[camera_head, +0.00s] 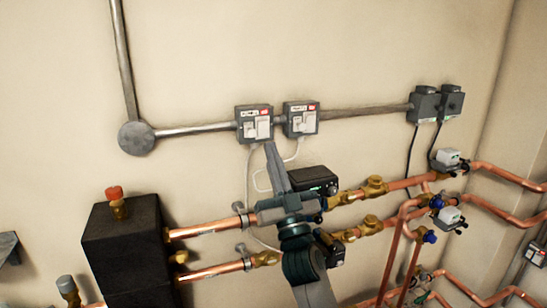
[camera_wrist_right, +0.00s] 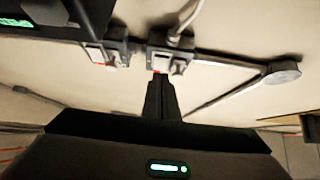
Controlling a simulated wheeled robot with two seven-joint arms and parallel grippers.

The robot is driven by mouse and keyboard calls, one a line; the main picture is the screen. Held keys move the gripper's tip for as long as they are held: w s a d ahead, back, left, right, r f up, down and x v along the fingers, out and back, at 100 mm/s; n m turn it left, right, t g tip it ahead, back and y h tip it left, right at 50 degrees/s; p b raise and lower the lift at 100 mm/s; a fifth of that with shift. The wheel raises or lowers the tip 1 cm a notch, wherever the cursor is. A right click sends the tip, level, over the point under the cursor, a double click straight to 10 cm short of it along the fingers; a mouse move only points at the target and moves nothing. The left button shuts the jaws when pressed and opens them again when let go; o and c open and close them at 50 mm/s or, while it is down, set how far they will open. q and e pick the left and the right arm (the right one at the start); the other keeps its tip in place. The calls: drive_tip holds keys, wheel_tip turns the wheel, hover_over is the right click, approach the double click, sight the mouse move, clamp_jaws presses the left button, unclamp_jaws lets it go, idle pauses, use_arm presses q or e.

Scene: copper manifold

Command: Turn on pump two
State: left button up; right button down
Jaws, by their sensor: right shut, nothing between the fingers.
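Two grey switch boxes with white rockers and red-marked labels are on the wall: a left switch box (camera_head: 254,124) and a right switch box (camera_head: 301,118). The label text is too small to read, so I cannot tell which serves pump two. My right gripper (camera_head: 270,149) is shut and empty, its tips just below the left box. In the right wrist view, the gripper tips (camera_wrist_right: 160,80) point at this box (camera_wrist_right: 170,59); contact is unclear. The upper pump (camera_head: 314,180) and lower pump (camera_head: 331,248) are dark, partly hidden by my arm. My left gripper is not in view.
A grey conduit (camera_head: 195,130) joins the boxes to a round junction (camera_head: 136,138). White cables hang below the boxes. Copper pipes (camera_head: 210,228) run beneath, beside a black block (camera_head: 122,245). Two more grey boxes (camera_head: 424,105) are at right.

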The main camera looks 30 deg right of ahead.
drive_tip(key=w+f+b+v, duration=0.1)
drive_tip(key=b+v, duration=0.4)
drive_tip(key=v, duration=0.5)
drive_tip(key=shift+s, duration=0.15)
drive_tip(key=shift+f, duration=0.1)
idle(0.5)
